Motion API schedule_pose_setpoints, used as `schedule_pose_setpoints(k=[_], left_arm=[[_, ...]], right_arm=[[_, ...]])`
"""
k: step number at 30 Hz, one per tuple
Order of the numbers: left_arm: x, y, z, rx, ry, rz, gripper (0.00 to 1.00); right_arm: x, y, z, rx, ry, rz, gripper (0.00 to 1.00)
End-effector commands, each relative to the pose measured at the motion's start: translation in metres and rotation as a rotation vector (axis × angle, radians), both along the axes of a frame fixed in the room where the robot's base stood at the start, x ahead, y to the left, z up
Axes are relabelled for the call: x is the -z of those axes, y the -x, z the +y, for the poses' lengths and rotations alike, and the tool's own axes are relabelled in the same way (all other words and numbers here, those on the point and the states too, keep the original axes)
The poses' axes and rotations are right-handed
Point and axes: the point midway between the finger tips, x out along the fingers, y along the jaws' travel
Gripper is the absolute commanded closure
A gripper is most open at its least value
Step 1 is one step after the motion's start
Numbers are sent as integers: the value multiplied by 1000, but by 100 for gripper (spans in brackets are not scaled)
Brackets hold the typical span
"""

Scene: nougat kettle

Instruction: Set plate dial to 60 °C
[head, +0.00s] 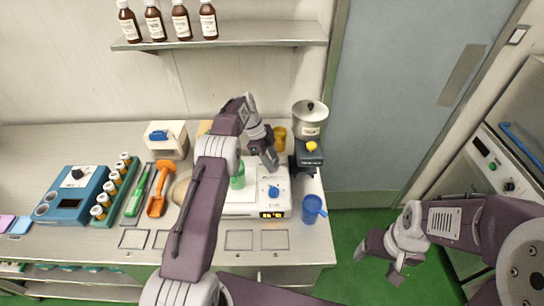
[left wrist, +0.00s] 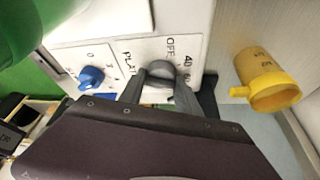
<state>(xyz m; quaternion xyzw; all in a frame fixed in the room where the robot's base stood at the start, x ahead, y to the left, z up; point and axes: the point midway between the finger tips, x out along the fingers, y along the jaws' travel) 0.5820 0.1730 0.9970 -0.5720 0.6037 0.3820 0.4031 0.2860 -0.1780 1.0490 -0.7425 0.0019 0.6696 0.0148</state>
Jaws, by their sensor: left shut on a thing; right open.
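The white hotplate unit (head: 240,206) stands on the bench with a lit display (head: 272,215) and a blue knob (head: 273,192) on its top. My left gripper (head: 272,165) reaches down at the unit's back right. In the left wrist view, my left gripper (left wrist: 160,88) is shut on the grey plate dial (left wrist: 160,69), on a panel marked PLATE, OFF and 40. Part of the scale is hidden by the fingers, and I cannot tell where the dial points. The blue knob (left wrist: 91,78) is beside it. My right gripper (head: 378,268) is open and empty over the floor.
A green beaker (head: 238,177) is on the unit, beside my left arm. A blue jug (head: 312,208) stands to its right. A yellow cup (head: 279,137) and a grinder-like machine (head: 308,153) stand behind. Tools and a bottle rack fill the bench's left.

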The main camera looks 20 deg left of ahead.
Motion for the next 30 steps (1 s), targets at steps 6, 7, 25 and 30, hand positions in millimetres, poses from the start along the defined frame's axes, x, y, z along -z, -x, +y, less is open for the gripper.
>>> schedule_pose_setpoints(k=[6, 7, 25, 30], left_arm=[[-1, 0, 0, 48, -2, 1, 100], [0, 0, 0, 51, -2, 0, 100], [1, 0, 0, 59, -2, 1, 40], [1, 0, 0, 59, -1, 0, 40]], right_arm=[[-10, 0, 0, 0, 0, 0, 25], [-10, 0, 0, 0, 0, 0, 25], [-10, 0, 0, 0, 0, 0, 25], [-10, 0, 0, 0, 0, 0, 25]])
